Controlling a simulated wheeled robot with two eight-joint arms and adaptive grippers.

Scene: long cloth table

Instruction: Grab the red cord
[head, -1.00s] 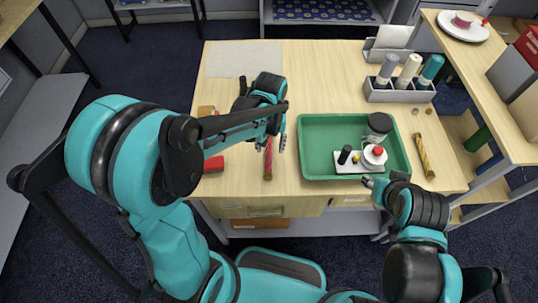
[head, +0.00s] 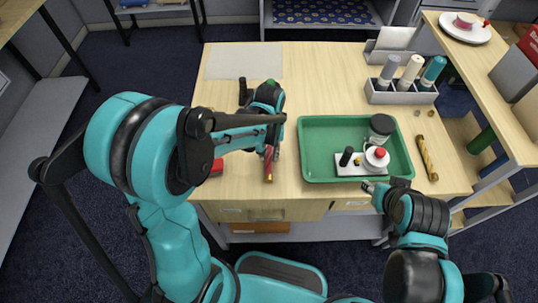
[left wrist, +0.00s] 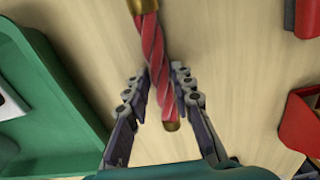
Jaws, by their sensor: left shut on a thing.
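The red cord (head: 268,171) is a twisted red rod with gold ends, lying on the light wood table left of the green tray. In the left wrist view the cord (left wrist: 154,55) runs between the two fingers, one gold end toward the palm. My left gripper (head: 271,152) is closed around it from above, and its fingers (left wrist: 160,80) flank the cord. In the head view the gripper hides the cord's far part. My right gripper (head: 369,187) is near the tray's front right edge; its fingers are too small to read.
The green tray (head: 307,150) holds a dark-lidded jar (head: 380,128) and a red-topped white bottle (head: 376,161). A gold twisted cord (head: 427,158) lies right of it. A red object (head: 216,167) is left of the red cord. A grey rack (head: 400,97) holds bottles behind.

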